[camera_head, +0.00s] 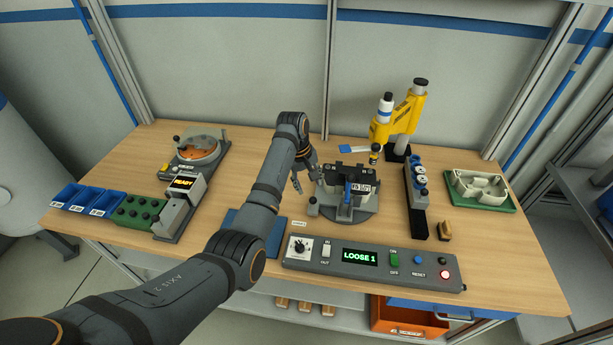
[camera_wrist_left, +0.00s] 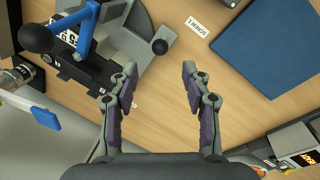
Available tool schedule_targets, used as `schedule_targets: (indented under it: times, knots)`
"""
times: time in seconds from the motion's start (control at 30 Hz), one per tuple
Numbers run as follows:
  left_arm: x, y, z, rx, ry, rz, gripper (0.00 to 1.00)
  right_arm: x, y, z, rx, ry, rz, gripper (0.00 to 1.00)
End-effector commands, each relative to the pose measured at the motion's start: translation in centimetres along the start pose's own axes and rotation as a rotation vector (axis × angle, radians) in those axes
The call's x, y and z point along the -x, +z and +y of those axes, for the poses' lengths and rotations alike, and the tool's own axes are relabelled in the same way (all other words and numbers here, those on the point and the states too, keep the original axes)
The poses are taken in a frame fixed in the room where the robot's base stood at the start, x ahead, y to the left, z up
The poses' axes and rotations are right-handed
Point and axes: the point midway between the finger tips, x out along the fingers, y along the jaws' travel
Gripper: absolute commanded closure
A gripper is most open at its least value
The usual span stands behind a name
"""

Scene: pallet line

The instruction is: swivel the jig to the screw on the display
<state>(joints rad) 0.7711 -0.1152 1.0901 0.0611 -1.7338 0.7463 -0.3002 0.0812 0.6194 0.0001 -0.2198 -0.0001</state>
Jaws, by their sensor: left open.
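The jig (camera_head: 360,212) stands mid-table: a grey round base with a black block, a blue clamp lever (camera_head: 347,190) and a small dark ball knob (camera_head: 312,200) at its left edge. The display (camera_head: 360,256) on the front control panel reads "LOOSE 1". My left gripper (camera_head: 303,180) hangs just left of the jig, open and empty. In the left wrist view its spread fingers (camera_wrist_left: 158,78) have bare wood between them; the ball knob (camera_wrist_left: 160,46) shows just beyond, untouched. The jig (camera_wrist_left: 125,50) fills the upper left there. My right gripper is not in view.
A yellow press-like tool (camera_head: 403,115) stands behind the jig, and a dark rack with blue and white parts (camera_head: 416,200) stands to its right. A blue mat (camera_head: 262,225) lies left of the jig. Blue bins (camera_head: 85,198) and a READY unit (camera_head: 180,190) are further left.

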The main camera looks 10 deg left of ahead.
Motion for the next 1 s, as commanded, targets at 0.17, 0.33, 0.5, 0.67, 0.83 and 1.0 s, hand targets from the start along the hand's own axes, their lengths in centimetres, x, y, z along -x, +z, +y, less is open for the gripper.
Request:
schedule_targets:
  times: [0.17,0.33,0.5,0.67,0.83,1.0]
  knots:
    - [2.9,-0.1,0.0,0.0,0.001,0.002,0.52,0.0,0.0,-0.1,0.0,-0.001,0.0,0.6]
    - [3.8,0.0,0.0,0.001,0.0,0.0,0.52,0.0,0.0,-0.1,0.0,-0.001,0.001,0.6]
    - [3.8,0.0,0.0,0.001,0.0,0.0,0.52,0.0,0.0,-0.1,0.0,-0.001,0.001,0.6]
    - [3.8,0.0,0.0,0.001,0.0,0.0,0.52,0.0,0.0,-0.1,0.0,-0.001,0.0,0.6]
    - [2.6,0.2,-1.3,-0.012,-0.003,0.006,0.52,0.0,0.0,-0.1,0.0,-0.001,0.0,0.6]
    - [-2.5,2.6,-8.8,-0.122,-0.019,0.065,0.52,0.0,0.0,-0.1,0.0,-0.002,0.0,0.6]
